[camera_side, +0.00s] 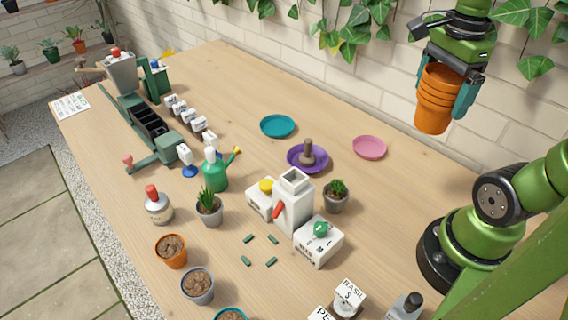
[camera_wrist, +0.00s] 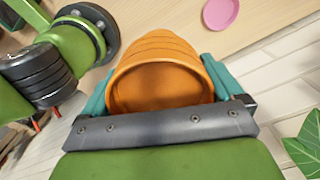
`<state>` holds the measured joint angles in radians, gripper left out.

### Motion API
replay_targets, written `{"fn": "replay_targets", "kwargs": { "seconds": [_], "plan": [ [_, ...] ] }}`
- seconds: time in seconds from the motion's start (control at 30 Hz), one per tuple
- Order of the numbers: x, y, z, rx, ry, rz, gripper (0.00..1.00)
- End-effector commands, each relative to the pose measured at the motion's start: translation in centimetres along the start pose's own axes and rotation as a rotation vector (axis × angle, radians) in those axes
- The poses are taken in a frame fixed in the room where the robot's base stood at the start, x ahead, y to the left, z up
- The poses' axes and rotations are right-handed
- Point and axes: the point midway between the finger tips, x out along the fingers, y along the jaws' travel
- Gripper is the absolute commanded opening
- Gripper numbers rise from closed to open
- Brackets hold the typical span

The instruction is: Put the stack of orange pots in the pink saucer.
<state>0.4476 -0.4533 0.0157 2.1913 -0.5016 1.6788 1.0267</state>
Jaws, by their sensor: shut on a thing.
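The stack of orange pots (camera_side: 436,97) hangs in the air at the upper right of the side view, roughly upright. My gripper (camera_side: 443,88) is shut on it, with a teal finger on each side. In the wrist view the orange stack (camera_wrist: 160,75) fills the space between the teal fingers of my gripper (camera_wrist: 160,85), its open mouth toward the camera. The pink saucer (camera_side: 370,147) lies flat and empty on the table, below and to the left of the held stack. It also shows at the top of the wrist view (camera_wrist: 221,13).
A purple saucer (camera_side: 293,163) holding a brown tool stands left of the pink one. A teal saucer (camera_side: 277,126) lies farther back. A small potted plant (camera_side: 337,196) and a white dispenser (camera_side: 293,200) stand nearer the front. The brick wall (camera_side: 400,90) rises behind.

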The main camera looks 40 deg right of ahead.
Motion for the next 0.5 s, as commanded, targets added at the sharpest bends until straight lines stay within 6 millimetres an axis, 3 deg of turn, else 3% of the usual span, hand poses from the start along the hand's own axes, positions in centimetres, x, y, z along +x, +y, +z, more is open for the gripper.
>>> {"fn": "replay_targets", "kwargs": {
  "seconds": [0.4,0.5],
  "plan": [
    [10.8,0.2,0.2,-0.009,-0.001,0.015,0.58],
    [12.8,0.2,0.2,-0.009,-0.001,0.012,0.58]
  ]
}}
